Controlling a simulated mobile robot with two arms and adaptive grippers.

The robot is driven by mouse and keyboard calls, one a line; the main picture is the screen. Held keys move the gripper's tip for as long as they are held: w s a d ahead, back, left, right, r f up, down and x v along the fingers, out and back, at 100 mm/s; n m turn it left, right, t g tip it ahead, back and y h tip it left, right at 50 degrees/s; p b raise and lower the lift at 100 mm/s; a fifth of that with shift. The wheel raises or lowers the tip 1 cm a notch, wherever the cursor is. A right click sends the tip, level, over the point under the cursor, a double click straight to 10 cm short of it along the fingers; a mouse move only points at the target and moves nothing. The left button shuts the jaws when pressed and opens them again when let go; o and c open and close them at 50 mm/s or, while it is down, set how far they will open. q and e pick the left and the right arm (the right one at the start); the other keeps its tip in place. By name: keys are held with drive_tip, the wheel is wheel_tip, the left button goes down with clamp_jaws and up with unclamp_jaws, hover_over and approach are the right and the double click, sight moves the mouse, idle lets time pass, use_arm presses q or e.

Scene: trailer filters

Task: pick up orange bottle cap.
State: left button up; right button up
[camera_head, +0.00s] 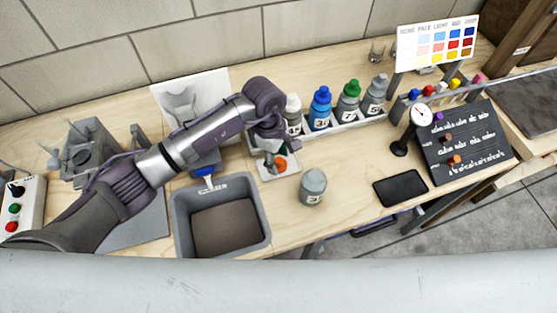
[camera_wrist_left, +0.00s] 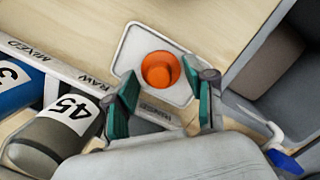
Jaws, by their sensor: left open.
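The orange bottle cap (camera_head: 280,164) sits on a small white tray (camera_head: 266,175) on the wooden bench. In the left wrist view the cap (camera_wrist_left: 160,70) looks like a small round cup resting on the tray (camera_wrist_left: 132,42). My left gripper (camera_wrist_left: 163,100) is open, its two green-padded fingers on either side of the space just before the cap. The fingers do not appear to touch it. In the head view my left arm comes in from the left and its gripper (camera_head: 268,155) is partly hidden beside the cap. My right gripper is not in view.
A rack (camera_head: 345,122) of capped bottles stands behind and right of the cap. A loose grey bottle (camera_head: 313,187) stands in front right. A grey bin (camera_head: 183,225) is at front left, with a blue-handled tool (camera_head: 203,172) near its rim.

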use_arm(q)
drive_tip(key=shift+c, duration=0.3)
drive_tip(key=c, duration=0.8)
drive_tip(key=shift+c, duration=0.2)
